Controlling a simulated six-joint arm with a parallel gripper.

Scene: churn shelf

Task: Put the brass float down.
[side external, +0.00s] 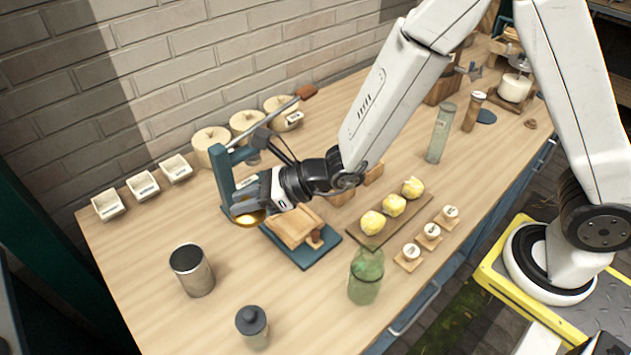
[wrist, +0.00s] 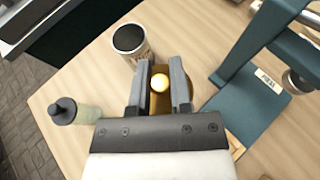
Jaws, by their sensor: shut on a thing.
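The brass float (side external: 249,218) is a small golden round piece under the tip of my gripper (side external: 250,206). In the wrist view the brass float (wrist: 160,84) shows golden with a pale bright spot between the two grey fingers of my gripper (wrist: 160,90). My gripper is shut on it. In the side view it is at the left front of the teal press (side external: 222,178), beside the wooden block on the press base. The gripper hides part of the float, and I cannot tell how high it is above the table.
A dark-topped metal canister (side external: 192,272) and a grey-capped bottle (side external: 253,328) stand at the front left. A green glass jar (side external: 366,278) stands to the right, near a board of yellow lumps (side external: 388,232). White trays (side external: 142,187) line the wall. Bare tabletop (side external: 140,240) lies left of the press.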

